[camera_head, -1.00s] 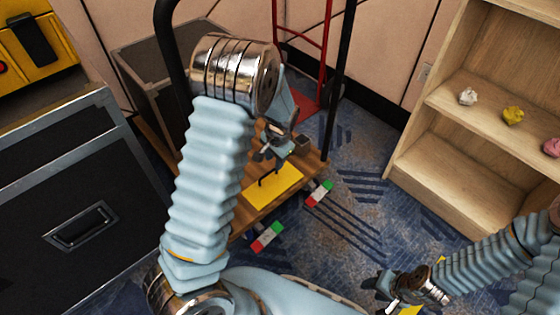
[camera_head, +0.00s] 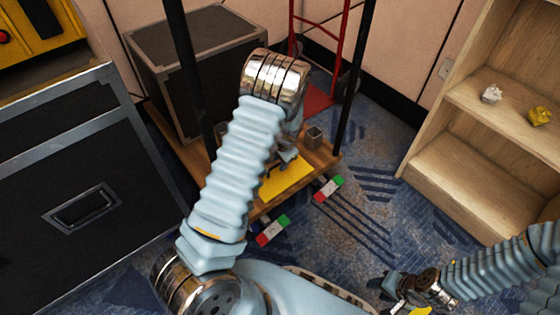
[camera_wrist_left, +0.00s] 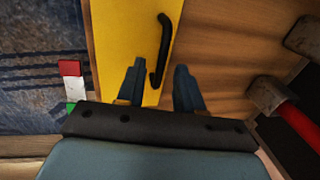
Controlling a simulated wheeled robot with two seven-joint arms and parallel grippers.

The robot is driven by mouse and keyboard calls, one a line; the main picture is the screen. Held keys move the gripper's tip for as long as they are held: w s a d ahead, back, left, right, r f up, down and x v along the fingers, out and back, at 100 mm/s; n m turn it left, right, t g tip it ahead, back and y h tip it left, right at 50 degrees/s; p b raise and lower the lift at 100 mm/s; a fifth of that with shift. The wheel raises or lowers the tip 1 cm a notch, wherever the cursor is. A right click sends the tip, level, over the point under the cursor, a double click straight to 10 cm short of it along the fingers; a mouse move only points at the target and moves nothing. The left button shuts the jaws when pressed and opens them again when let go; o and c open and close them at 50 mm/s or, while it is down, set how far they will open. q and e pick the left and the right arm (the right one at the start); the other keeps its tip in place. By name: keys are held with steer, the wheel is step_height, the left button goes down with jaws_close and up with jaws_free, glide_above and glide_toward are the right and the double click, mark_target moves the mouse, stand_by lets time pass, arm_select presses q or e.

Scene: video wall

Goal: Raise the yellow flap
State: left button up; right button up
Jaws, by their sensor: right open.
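The yellow flap (camera_head: 288,181) lies flat on the wooden platform of a trolley. In the left wrist view the flap (camera_wrist_left: 118,35) has a thin black hooked handle (camera_wrist_left: 162,45). My left gripper (camera_head: 286,160) is over the flap; in its wrist view the left gripper (camera_wrist_left: 158,80) is open. Its two fingers straddle the lower end of the handle; I cannot tell whether they touch it. My right gripper (camera_head: 402,296) is low at the right, open and away from the flap.
Black trolley posts (camera_head: 188,70) flank my left arm. A dark case (camera_head: 190,60) stands behind. Red, white and green blocks (camera_head: 328,188) lie along the platform's front edge. A wooden shelf (camera_head: 440,165) stands right.

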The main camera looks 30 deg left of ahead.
arm_select(q)
jaws_close()
stand_by(1.4)
